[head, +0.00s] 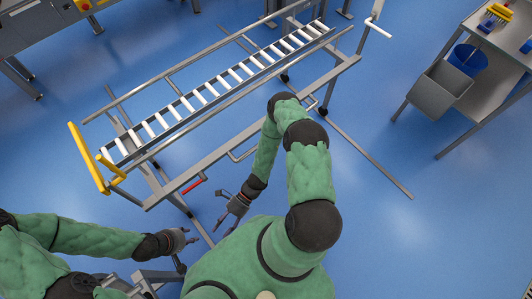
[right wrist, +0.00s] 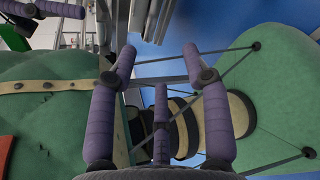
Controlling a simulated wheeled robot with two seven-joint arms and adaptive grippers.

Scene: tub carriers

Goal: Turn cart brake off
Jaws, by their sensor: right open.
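The cart (head: 255,122) is a grey metal frame with a sloping bed of white rollers and a yellow push handle (head: 88,160) at its left end. A red-gripped lever (head: 193,186) sticks out from the cart's near side, towards the left end; I take it for the brake lever. My right gripper (head: 220,208) is open and empty, a short way right of and below the red grip, apart from it. Its spread purple fingers show in the right wrist view (right wrist: 162,85). My left gripper (head: 190,238) is below the lever, near the cart's lower left; its opening is too small to judge.
A grey table (head: 500,75) with a grey bin (head: 440,88) and a blue bucket (head: 467,60) stands at the right. Grey machinery (head: 40,30) is at the upper left. The blue floor right of the cart is clear. My arms and body fill the lower middle.

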